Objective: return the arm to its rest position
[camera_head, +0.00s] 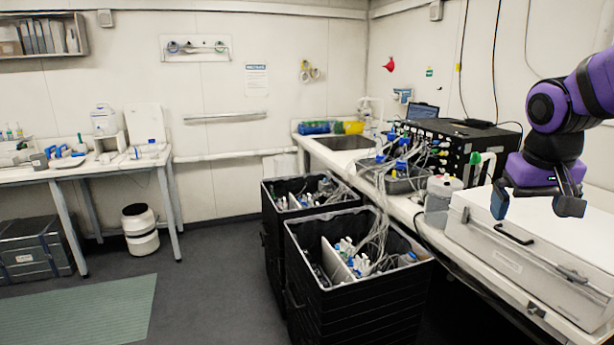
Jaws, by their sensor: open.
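My arm (556,110), purple and black, reaches in from the right edge. My gripper (535,203) hangs down from it with its two dark fingers spread apart. Nothing shows between the fingers. The gripper is in front of and over the white lidded case (545,255) on the right bench. I cannot tell the exact gap between the fingertips and the case lid.
A white bottle (439,200) stands on the bench left of the case. Black crates (350,296) with bottles and tubing stand on the floor in the middle. A black instrument (455,143) sits behind. The floor (205,285) at centre left is clear.

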